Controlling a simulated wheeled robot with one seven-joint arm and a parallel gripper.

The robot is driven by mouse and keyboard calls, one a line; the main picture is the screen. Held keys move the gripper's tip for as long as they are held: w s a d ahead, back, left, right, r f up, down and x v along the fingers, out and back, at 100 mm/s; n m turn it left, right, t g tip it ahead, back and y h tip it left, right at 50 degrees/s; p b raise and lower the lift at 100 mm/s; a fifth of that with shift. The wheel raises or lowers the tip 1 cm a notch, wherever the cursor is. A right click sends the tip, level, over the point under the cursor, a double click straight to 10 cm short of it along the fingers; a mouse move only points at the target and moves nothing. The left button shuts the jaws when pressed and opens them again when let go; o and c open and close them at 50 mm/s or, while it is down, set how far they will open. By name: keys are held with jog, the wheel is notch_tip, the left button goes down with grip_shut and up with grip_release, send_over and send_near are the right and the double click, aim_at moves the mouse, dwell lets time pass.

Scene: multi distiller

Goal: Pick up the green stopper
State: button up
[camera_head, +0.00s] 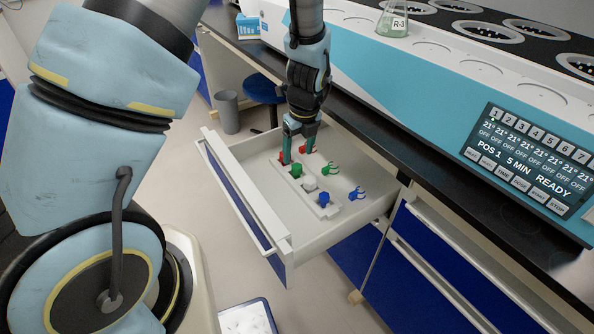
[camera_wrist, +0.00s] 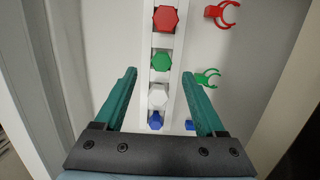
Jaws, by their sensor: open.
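The green stopper (camera_wrist: 162,62) is a hexagonal cap in a white rack (camera_wrist: 176,72) inside the open drawer. It stands between a red stopper (camera_wrist: 165,18) and a white stopper (camera_wrist: 158,96). In the head view the green stopper (camera_head: 296,170) shows just below my gripper (camera_head: 299,156). My gripper points down over the drawer, open and empty. In the wrist view its teal fingers (camera_wrist: 160,72) lie on either side of the rack row, with the green stopper near the fingertip line. The head view shows the fingers partly hiding the red stopper.
A blue stopper (camera_head: 324,199) ends the row. Red (camera_wrist: 222,14), green (camera_head: 330,168) and blue (camera_head: 357,193) clips lie to the right of the rack. The drawer front (camera_head: 240,190) and the counter edge (camera_head: 400,150) bound the space.

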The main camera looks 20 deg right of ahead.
aim_at(297, 166)
jog(key=shift+w+f, duration=0.25)
jog(key=shift+f, duration=1.05)
jog(key=shift+w+f, duration=0.2)
jog(key=shift+f, duration=1.1)
grip_shut()
